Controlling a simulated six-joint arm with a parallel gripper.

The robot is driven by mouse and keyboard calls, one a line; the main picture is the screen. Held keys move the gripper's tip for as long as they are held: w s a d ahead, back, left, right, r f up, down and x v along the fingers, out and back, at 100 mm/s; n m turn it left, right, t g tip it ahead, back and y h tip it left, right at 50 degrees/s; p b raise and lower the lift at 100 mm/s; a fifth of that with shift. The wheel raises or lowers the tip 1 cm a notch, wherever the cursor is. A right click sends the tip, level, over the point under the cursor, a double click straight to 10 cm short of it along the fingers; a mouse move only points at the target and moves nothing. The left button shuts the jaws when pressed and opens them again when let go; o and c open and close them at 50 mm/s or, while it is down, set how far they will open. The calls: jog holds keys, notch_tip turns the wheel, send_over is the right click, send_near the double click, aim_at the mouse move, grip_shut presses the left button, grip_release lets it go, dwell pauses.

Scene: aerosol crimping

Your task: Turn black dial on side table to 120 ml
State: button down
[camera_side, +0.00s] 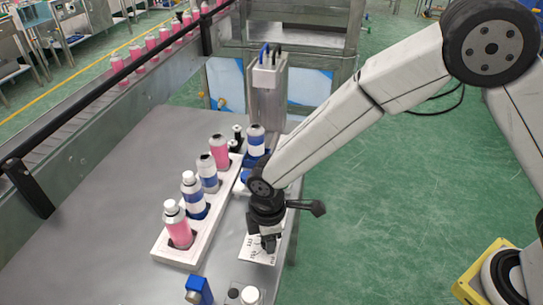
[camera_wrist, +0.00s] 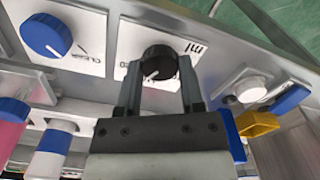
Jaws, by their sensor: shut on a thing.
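The black dial (camera_wrist: 159,62) sits on a white label plate in the wrist view, with "ml" printed to its right. My gripper (camera_wrist: 160,78) has one finger on each side of the dial and is shut on it. In the side view my gripper (camera_side: 268,242) points down over the white label plate (camera_side: 258,255) at the table's right edge, and it hides the dial there. The dial's pointer and the number it faces cannot be read.
A blue knob (camera_wrist: 46,35) stands left of the dial, and a white button (camera_wrist: 250,90) stands right of it. A white rack (camera_side: 165,248) holds several pink and blue-white bottles left of my gripper. A grey machine column (camera_side: 267,95) stands behind. The table's left part is clear.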

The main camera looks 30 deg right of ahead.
jog(key=m, duration=0.5)
dwell(0.5)
jog(key=shift+c, duration=1.1)
grip_release()
jog(key=shift+r, duration=0.15)
jog(key=shift+r, duration=3.8)
jog(key=shift+d, duration=0.1)
